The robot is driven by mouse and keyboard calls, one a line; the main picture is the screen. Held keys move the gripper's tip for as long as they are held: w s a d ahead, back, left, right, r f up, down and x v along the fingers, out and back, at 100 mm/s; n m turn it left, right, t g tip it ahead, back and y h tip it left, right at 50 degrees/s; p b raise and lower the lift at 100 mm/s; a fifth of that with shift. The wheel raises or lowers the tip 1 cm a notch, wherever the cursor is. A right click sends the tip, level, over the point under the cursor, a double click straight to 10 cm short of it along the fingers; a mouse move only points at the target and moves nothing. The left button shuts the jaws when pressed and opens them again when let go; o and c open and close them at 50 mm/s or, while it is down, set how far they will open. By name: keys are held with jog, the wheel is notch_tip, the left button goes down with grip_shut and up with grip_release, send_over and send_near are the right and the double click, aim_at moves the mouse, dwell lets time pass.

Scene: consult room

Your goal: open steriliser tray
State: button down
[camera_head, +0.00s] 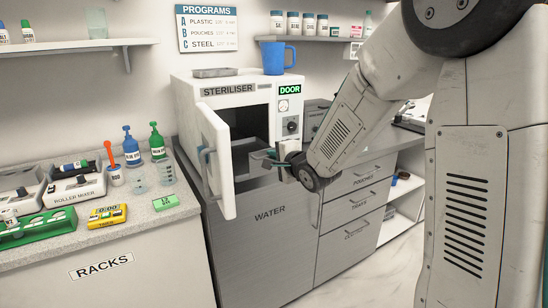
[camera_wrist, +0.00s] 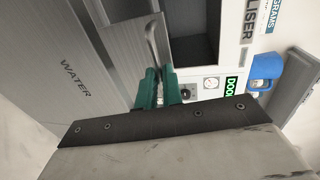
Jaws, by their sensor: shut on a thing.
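The white steriliser (camera_head: 230,92) stands on the grey cabinet, its door (camera_head: 214,160) swung open to the left. The tray (camera_wrist: 128,42) is a grey flat piece at the chamber opening, with a thin metal handle (camera_wrist: 151,38) on it. My gripper (camera_head: 262,155) is in front of the opening. In the wrist view my gripper (camera_wrist: 159,78) has its green fingers closed around the end of the handle. In the head view my gripper and wrist hide part of the tray and its handle. The chamber (camera_wrist: 192,30) is dark inside.
A blue jug (camera_head: 273,58) and a grey tray-like item (camera_head: 214,72) stand on the steriliser. The open door is close to the left of my gripper. The left counter (camera_head: 150,217) holds bottles, racks and a roller mixer. Cabinet drawers (camera_head: 358,205) are below right.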

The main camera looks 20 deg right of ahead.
jog(key=c, duration=1.6)
grip_release()
jog(key=shift+a, duration=0.15)
jog(key=shift+o, duration=0.2)
jog(key=v, duration=0.8)
jog(key=shift+w, duration=0.1)
